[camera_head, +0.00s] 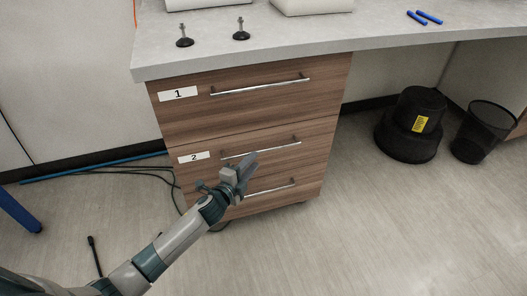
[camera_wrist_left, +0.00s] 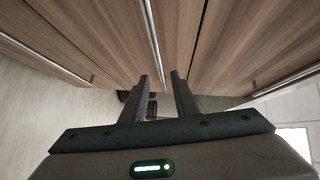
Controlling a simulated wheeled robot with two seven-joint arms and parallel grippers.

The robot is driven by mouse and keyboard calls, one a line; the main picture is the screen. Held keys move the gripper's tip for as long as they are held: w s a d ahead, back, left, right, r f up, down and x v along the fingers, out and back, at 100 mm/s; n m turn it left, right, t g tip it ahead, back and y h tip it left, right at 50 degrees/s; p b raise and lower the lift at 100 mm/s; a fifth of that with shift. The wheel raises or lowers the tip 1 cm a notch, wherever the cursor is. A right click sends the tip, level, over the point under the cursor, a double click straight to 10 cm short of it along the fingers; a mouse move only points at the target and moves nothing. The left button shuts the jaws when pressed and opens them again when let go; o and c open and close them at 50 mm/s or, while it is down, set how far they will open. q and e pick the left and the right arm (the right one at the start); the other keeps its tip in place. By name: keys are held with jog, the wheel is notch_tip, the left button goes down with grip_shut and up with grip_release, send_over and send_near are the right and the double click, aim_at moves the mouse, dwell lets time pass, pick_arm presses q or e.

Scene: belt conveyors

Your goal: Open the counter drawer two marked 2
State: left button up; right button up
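Drawer two (camera_head: 265,138), wood-grained with a white label "2" (camera_head: 194,157), is in the counter below drawer one. Its front looks flush and closed. Its long silver bar handle (camera_head: 285,146) runs across the front and also shows in the left wrist view (camera_wrist_left: 152,35). My right gripper is not in view.
Drawer one (camera_head: 235,107) is above, and a lower drawer with another bar handle (camera_head: 272,188) is just below my gripper. Open floor (camera_head: 380,230) lies in front and to the right.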

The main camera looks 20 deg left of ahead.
aim_at(264, 151)
pick_arm(q)
jog(key=b+x, duration=0.1)
jog(key=x, duration=0.7)
jog(key=shift+w, duration=0.3)
grip_shut()
